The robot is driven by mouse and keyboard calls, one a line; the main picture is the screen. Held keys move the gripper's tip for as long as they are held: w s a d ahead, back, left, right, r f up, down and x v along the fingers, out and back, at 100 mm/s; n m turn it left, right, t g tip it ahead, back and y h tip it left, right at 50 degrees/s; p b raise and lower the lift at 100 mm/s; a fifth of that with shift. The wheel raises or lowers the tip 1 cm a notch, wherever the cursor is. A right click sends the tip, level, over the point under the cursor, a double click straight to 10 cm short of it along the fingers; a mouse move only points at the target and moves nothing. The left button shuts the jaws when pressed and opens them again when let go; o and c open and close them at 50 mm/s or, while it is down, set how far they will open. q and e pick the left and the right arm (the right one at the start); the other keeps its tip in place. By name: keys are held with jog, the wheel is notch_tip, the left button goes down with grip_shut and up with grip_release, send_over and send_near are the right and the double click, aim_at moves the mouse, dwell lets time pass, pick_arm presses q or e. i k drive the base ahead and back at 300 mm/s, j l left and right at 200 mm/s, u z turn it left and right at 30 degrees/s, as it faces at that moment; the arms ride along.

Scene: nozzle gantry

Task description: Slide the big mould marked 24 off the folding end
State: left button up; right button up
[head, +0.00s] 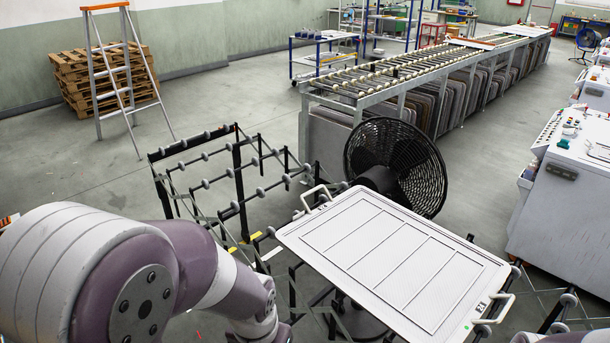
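The big mould (392,262) is a large white flat panel with ridged sections and a raised rim. It lies across a dark roller frame in the lower right of the head view. It has a pale handle (316,197) at its upper-left corner and another handle (497,309) at its lower-right corner. Small dark marks sit beside both handles, too small to read surely. A black folding frame with grey rollers (236,172) stands to the left of the mould. My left arm comes in from the left, but its gripper is out of view. My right gripper is not in view.
A black fan (418,172) stands right behind the mould. A long roller conveyor (400,75) runs to the back right. White machines (566,185) stand at the right. A stepladder (122,75) and pallets (85,80) are at the back left. Floor behind the folding frame is clear.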

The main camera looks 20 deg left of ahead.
aim_at(422, 281)
jog(key=z, duration=1.4)
jog(key=j+z, duration=0.15)
jog(key=j, duration=1.7)
jog(key=k+j, duration=0.15)
jog(key=j, duration=1.9)
jog(key=k+j, duration=0.15)
jog(key=j, duration=0.9)
